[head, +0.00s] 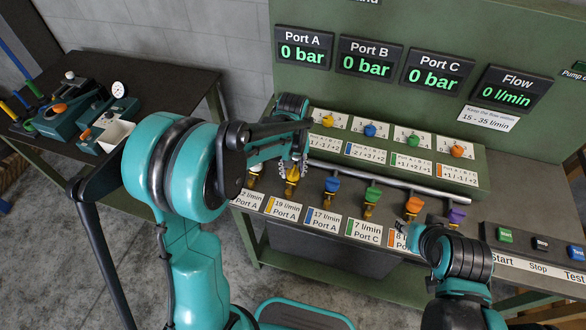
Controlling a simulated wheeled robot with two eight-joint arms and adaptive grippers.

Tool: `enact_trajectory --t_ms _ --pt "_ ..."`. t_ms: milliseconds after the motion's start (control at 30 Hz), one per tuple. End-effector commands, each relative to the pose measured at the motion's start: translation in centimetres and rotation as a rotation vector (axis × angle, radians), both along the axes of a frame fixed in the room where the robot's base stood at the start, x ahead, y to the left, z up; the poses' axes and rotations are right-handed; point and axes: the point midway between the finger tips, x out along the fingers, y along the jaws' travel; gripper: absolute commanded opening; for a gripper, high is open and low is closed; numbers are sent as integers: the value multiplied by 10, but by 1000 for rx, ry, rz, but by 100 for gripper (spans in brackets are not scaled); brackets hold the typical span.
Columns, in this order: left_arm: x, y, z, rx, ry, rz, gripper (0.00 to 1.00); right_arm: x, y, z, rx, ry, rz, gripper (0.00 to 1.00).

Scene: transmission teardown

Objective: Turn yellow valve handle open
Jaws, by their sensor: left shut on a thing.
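The yellow valve handle (292,177) sits on a brass valve in the row along the front of the bench, above a label reading 19 l/min, Port A. My left gripper (292,166) comes down from above on it, shut on the yellow handle, with its fingertips on either side. The handle's upper part is partly hidden by the fingers, and its exact angle is hard to tell.
Blue (332,184), green (373,194) and purple (457,215) valve handles stand in the same row. A metal rail (390,180) runs behind. Coloured knobs sit on the sloped panel (480,160). Displays read 0 bar and 0 l/min. A side table (185,80) holds tools.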

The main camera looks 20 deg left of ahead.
Motion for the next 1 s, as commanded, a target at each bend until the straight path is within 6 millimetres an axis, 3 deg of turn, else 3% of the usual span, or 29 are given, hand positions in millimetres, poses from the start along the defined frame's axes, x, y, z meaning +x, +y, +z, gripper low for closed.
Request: enact_trajectory --t_ms 500,533,600,1000 --pt "0 0 0 0 1 19 9 0 0 0 0 0 0 40" --pt "0 0 0 0 1 19 43 0 0 0 0 0 0 40" --pt "0 0 0 0 0 18 60 0 0 0 0 0 0 40" --pt "0 0 7 0 0 18 60 0 0 0 0 0 0 40"
